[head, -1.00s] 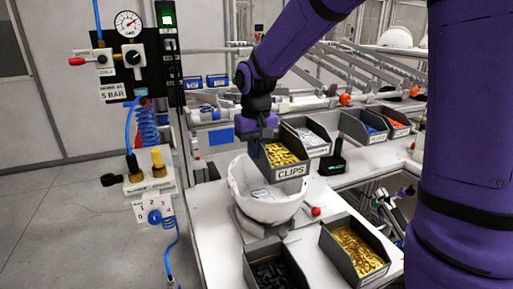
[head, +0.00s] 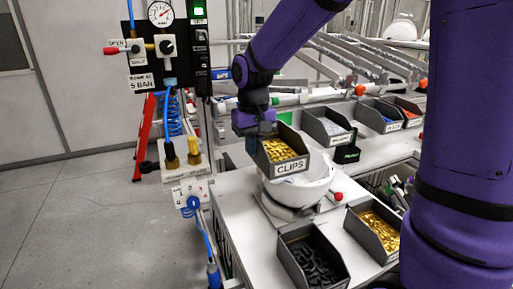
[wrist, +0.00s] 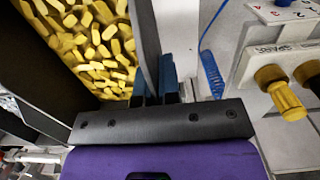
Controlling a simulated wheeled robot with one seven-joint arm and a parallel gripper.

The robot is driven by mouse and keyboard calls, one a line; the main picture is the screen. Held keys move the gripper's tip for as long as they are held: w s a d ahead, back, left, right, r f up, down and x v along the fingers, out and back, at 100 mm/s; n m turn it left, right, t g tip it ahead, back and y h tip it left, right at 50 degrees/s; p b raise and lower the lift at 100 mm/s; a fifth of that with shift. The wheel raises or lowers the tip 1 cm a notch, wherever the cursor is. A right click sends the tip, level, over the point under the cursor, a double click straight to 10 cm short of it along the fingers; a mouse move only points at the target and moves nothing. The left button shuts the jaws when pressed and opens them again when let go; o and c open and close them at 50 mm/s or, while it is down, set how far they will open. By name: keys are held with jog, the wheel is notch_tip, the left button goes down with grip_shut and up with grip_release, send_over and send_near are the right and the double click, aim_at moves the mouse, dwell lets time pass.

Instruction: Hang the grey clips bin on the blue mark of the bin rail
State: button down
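The grey clips bin (head: 291,168), labelled CLIPS and filled with yellow pieces, hangs from my gripper (head: 255,145) in front of and above the white helmet shell. In the wrist view, the blue fingertips of my gripper (wrist: 157,80) are shut on one wall of the bin (wrist: 146,45), with the yellow clips to the left. Other grey bins stand along the back of the bench, behind the held one. I cannot make out the blue mark; the arm and bin cover part of the rail area.
A white helmet shell (head: 308,185) sits below the held bin. A black-filled bin (head: 312,258) and a gold-filled bin (head: 374,230) stand on the front bench. A silver-filled bin (head: 328,126) stands behind. The air panel (head: 155,50) and valve block (head: 180,170) are at left.

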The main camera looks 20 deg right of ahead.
jog(key=w+f, duration=0.2)
jog(key=w, duration=0.9)
jog(key=shift+w, duration=0.3)
dwell(1.4)
jog(key=shift+f, duration=0.15)
jog(key=c, duration=1.2)
grip_release()
jog(key=shift+c, duration=0.2)
